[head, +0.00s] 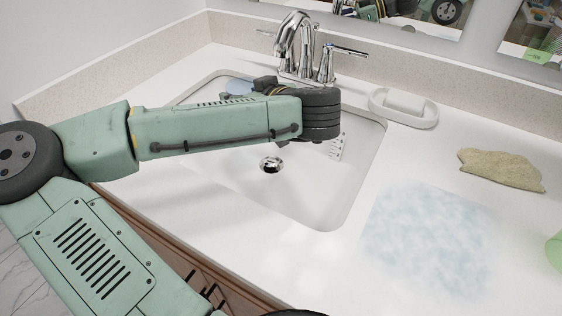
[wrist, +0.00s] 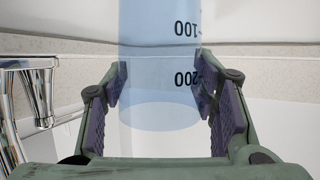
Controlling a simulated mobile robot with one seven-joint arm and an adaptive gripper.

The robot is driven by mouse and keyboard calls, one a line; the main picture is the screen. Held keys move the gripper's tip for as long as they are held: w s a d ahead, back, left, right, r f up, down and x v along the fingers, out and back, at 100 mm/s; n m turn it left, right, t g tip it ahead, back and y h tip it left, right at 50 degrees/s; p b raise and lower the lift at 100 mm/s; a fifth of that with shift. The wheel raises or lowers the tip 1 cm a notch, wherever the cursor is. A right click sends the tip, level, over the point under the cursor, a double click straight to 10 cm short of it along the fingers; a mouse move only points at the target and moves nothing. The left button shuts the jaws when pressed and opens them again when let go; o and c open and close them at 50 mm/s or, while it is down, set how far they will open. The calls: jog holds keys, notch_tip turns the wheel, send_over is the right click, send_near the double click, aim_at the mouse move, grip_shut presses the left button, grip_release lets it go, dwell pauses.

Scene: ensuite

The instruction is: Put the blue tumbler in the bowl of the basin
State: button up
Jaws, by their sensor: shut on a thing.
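The blue tumbler (wrist: 160,45) is clear, pale blue and marked 100 and 200, with the marks upside down in the wrist view. My gripper (wrist: 161,78) is shut on it, one finger pad at each side. In the head view only a small blue part of the tumbler (head: 239,87) shows. My arm and gripper (head: 265,84) hide the rest. The gripper is over the back left of the basin (head: 300,200), whose white bowl holds a chrome drain (head: 271,164). I cannot tell the tumbler's height above the bowl.
A chrome faucet (head: 295,45) stands behind the basin, near my gripper. A white soap dish (head: 408,115) is right of it. A tan cloth (head: 500,170), a pale blue patch (head: 430,240) and a green object (head: 555,250) are on the right counter. The bowl's front is clear.

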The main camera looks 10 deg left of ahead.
jog(key=f, duration=0.5)
jog(key=shift+s+a+f+p, duration=0.15)
jog(key=shift+s+a+p, duration=0.1)
jog(key=shift+p, duration=0.15)
notch_tip(320, 180, down, 5)
jog(key=shift+d+r, duration=0.1)
jog(key=shift+r, duration=0.1)
jog(key=shift+f, duration=0.3)
jog(key=o, duration=1.2)
jog(key=shift+r, duration=0.1)
jog(key=shift+c, duration=0.2)
jog(key=shift+r, duration=0.1)
